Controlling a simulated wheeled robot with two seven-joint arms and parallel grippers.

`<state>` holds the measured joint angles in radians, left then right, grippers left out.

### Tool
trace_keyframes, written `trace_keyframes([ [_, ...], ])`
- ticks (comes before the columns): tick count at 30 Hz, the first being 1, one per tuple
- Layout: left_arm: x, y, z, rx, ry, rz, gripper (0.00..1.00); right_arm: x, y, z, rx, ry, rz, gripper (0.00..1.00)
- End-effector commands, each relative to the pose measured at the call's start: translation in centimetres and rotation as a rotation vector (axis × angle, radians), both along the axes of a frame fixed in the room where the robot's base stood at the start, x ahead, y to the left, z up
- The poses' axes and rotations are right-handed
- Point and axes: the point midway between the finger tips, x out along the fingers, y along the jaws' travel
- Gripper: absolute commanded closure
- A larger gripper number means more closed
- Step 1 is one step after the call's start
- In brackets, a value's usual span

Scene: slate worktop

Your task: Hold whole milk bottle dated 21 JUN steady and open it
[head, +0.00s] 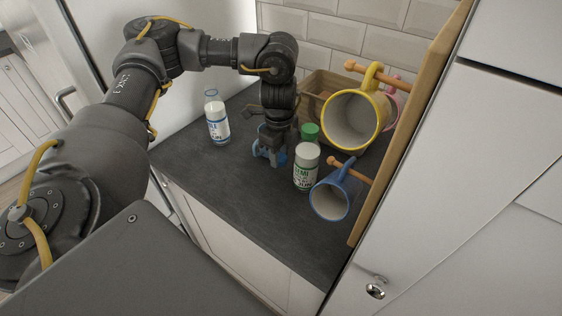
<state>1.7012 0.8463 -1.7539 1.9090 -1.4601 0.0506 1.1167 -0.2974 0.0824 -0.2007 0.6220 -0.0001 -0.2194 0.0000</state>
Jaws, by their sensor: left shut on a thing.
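A milk bottle with a blue label (217,122) stands upright at the left of the worktop, its label ending in "LE"; its date is too small to read. My left gripper (270,156) reaches down from above, right of this bottle and apart from it. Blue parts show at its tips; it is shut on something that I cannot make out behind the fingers. A bottle marked "SEMI" in green (306,168) stands upright to the right of the gripper. A green cap (310,131) shows just behind it. My right gripper is not in view.
A yellow mug (353,120) and a blue mug (331,201) hang from wooden pegs on a board (424,110) at the right, with a pink mug partly hidden. A wooden crate (318,88) stands at the back. The front of the slate worktop (240,200) is clear.

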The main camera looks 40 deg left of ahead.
Motion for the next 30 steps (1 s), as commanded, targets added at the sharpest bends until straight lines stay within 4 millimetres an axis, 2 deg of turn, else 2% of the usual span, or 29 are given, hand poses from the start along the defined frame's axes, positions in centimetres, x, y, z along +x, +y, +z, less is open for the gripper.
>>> trace_keyframes([
  [7,0.5,0.0,-0.8,0.0,0.002,0.0,0.94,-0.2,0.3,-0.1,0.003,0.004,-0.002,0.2],
  [15,0.7,0.0,-3.8,0.0,0.003,0.001,0.94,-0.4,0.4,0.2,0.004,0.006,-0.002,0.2],
  [28,0.7,0.0,-4.4,0.0,0.001,0.001,0.94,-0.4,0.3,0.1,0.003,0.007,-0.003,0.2],
  [29,0.7,0.0,-4.3,0.0,0.0,0.001,0.64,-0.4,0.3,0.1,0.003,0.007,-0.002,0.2],
  [30,0.7,0.0,-4.3,0.0,0.0,0.001,0.59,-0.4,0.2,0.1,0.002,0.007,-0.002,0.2],
])
